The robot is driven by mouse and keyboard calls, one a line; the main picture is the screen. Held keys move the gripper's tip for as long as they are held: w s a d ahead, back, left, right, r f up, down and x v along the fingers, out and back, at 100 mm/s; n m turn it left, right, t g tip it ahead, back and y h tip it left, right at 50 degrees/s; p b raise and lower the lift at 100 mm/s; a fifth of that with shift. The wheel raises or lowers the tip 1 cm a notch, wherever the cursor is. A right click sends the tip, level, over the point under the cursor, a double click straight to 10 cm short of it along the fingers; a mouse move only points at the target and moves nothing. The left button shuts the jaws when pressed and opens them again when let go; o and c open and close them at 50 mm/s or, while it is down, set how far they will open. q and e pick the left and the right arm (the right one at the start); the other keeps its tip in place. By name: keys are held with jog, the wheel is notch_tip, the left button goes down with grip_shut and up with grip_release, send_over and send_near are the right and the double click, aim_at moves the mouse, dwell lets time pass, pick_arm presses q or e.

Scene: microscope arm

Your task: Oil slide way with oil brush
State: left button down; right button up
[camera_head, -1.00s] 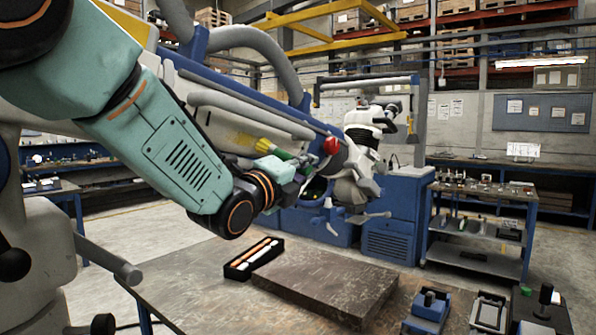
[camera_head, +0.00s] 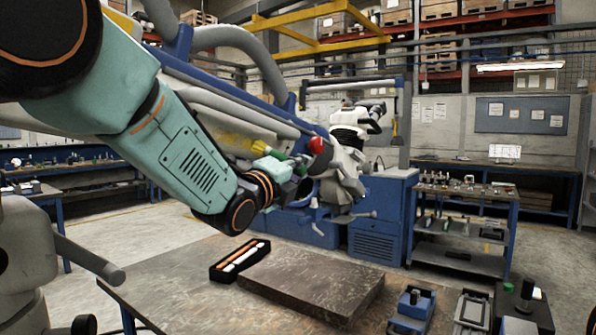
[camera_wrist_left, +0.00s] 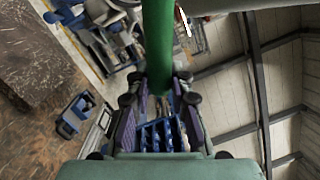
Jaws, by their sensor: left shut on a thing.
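The oil brush has a green handle (camera_wrist_left: 158,50), seen large in the left wrist view between my finger pads. My left gripper (camera_wrist_left: 158,100) is shut on this handle. In the head view the same gripper (camera_head: 288,168) is at the end of my teal arm, close below the blue sloping beam of the microscope arm (camera_head: 225,88). A small green part (camera_head: 277,156) and a yellow part (camera_head: 238,144) show there, close under the beam. I cannot tell whether the bristles touch the slide way, nor which surface it is. My right gripper is not in view.
A red knob (camera_head: 316,145) is on the beam near the gripper. Below stands a workbench (camera_head: 185,290) with a dark stone plate (camera_head: 312,285) and a black tray of markers (camera_head: 240,258). Blue holders (camera_head: 412,305) stand at its right. A blue cabinet (camera_head: 380,215) is behind.

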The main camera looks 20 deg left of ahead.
pick_arm(q)
jog(key=shift+s+d+f+b, duration=0.2)
jog(key=shift+d+f+b, duration=0.3)
jog(key=shift+f+b, duration=0.15)
jog(key=d+b, duration=0.1)
jog(key=s+d+f+b, duration=0.1)
jog(key=d+f+b, duration=0.1)
jog(key=shift+s+d+f, duration=0.15)
jog(key=shift+s+d, duration=0.05)
jog(key=shift+s, duration=0.05)
jog(key=shift+s, duration=0.1)
jog(key=shift+s+d+f+b, duration=0.3)
jog(key=shift+d+f+b, duration=0.1)
jog(key=shift+d+b, duration=0.2)
jog(key=shift+s+d+f+b, duration=0.3)
jog(key=shift+d+f+b, duration=0.15)
jog(key=shift+b, duration=0.2)
